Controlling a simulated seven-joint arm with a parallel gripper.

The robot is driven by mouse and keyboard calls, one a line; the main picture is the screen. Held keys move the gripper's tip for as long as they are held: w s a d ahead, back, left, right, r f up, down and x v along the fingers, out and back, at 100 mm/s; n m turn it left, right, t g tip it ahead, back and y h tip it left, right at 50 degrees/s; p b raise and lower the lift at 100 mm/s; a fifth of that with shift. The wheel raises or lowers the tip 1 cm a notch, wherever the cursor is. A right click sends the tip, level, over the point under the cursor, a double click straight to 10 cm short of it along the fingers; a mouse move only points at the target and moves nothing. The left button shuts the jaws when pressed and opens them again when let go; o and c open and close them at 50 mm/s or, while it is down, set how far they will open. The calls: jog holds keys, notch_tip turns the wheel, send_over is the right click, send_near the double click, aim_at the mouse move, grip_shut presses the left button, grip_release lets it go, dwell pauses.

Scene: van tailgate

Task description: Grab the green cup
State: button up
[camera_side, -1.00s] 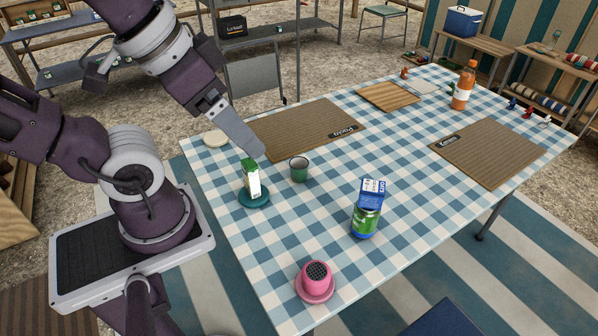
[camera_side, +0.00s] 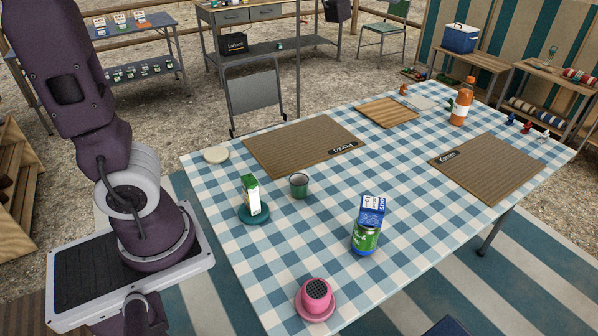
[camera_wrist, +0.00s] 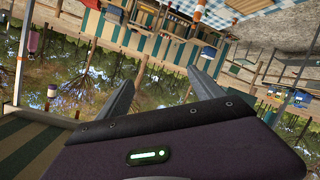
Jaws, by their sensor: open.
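The green cup (camera_side: 299,187) stands upright on the blue-and-white checked table (camera_side: 285,240), just right of a green-and-white carton (camera_side: 251,196) on a teal saucer (camera_side: 255,215). Nothing touches the cup. My gripper is outside the side view, where only my lower arm shows at the left. In the wrist view my gripper (camera_wrist: 165,66) is open, with its fingers apart and nothing between them. That view is tipped over and looks at the surroundings; the cup cannot be made out there.
A pink cup (camera_side: 317,290) is at the near edge. Brown mats (camera_side: 300,146) (camera_side: 487,161), a wooden board (camera_side: 388,112) and an orange bottle (camera_side: 462,103) lie farther back. The table's middle is clear.

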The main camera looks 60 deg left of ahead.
aim_at(296, 181)
jog(key=w+a+f+n+g+y, duration=0.1)
jog(key=a+f+n+g+y, duration=0.45)
jog(key=a+f+y, duration=0.5)
jog(key=s+a+f+n+g+y, duration=0.2)
jog(key=s+a+f+n+g, duration=0.15)
jog(key=s+a+g, duration=0.35)
jog(key=shift+t, duration=0.25)
jog(key=f, duration=2.7)
jog(key=d+f, duration=0.1)
jog(key=f, duration=1.2)
jog(key=shift+s+f, duration=0.35)
jog(key=shift+s, duration=0.05)
jog(key=x, duration=1.1)
jog(key=shift+w+a+r, duration=0.2)
jog(key=shift+w, duration=0.1)
jog(key=shift+w+a, duration=0.1)
jog(key=shift+a, duration=0.1)
jog(key=c, duration=1.5)
